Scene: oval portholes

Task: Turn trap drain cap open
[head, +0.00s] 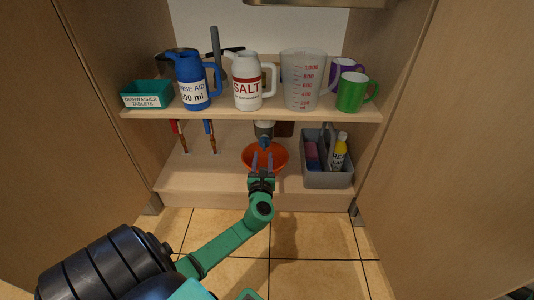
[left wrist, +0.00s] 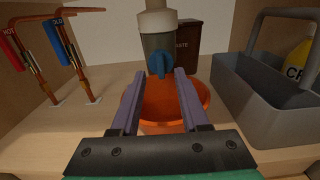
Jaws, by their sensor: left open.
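The trap (head: 264,130) is a grey-white drain body hanging below the shelf in the cabinet. It shows larger in the left wrist view (left wrist: 158,38). Its blue drain cap (left wrist: 160,66) has a raised wing grip and faces me. My left gripper (head: 262,158) is open, its two purple-grey fingers pointing at the trap. In the left wrist view the fingertips (left wrist: 160,73) appear on either side of the cap, with gaps to it; I cannot tell how far short of it they are. An orange bowl (head: 279,158) stands beneath the trap, partly hidden by the gripper. My right gripper is not seen.
A grey caddy (head: 323,179) with bottles stands right of the bowl. Red and blue valve pipes (left wrist: 62,45) rise at the left. The shelf (head: 215,113) above carries jugs, mugs and a green box. Cabinet doors flank both sides.

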